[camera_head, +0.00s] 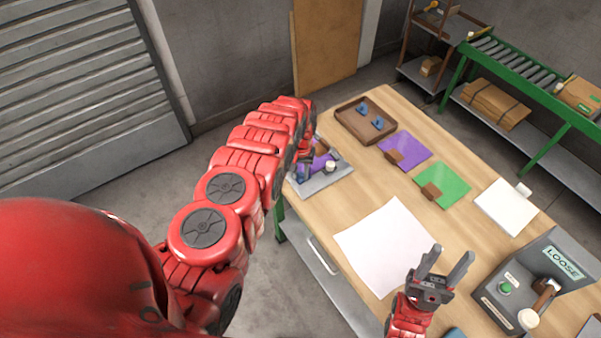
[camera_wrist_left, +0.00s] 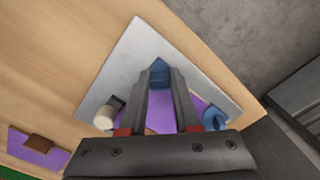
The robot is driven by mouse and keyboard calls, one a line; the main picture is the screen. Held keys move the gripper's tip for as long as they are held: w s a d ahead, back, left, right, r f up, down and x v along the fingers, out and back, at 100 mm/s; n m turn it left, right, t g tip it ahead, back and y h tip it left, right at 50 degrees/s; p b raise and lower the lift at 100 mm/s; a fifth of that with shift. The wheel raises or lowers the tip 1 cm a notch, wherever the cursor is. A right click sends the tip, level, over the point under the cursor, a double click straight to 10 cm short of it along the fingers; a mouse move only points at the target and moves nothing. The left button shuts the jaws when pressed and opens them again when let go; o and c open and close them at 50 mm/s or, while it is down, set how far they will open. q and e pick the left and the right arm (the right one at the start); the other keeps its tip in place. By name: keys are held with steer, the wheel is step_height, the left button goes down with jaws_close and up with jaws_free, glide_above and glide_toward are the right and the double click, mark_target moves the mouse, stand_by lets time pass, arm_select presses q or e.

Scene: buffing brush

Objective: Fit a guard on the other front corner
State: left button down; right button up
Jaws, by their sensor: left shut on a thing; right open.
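A grey plate (camera_head: 333,182) at the table's left corner bears a purple panel (camera_head: 322,160), partly covered by my arm. My left gripper (camera_wrist_left: 165,73) is above the plate, shut on a blue corner guard (camera_wrist_left: 158,74) between its fingertips. In the left wrist view, the held guard is near the panel's corner; I cannot tell whether it touches. Another blue guard (camera_wrist_left: 214,119) sits at the panel's right corner there. A white knob (camera_wrist_left: 109,110) stands on the plate left of the fingers. My right gripper (camera_head: 446,263) is open and empty over the table.
A brown tray (camera_head: 345,127) at the back holds two blue guards (camera_head: 377,123). Purple (camera_head: 412,148), green (camera_head: 452,180) and white (camera_head: 507,205) panels lie along the far side. A white sheet (camera_head: 385,242) lies mid-table. A box marked LOOSE (camera_head: 565,263) stands right.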

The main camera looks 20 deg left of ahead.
arm_select(q)
steer(key=shift+w+b, duration=0.3)
steer(key=shift+b, duration=0.15)
stand_by(0.4)
steer(key=c, duration=0.5)
jaws_free()
steer(key=shift+c, duration=0.2)
steer(key=shift+o, duration=0.2)
steer(key=o, duration=0.4)
steer(key=shift+o, duration=0.2)
steer(key=shift+r+p, duration=0.9)
steer(key=shift+r, duration=0.45)
steer(key=shift+r+p, duration=0.9)
steer(key=shift+r, duration=1.25)
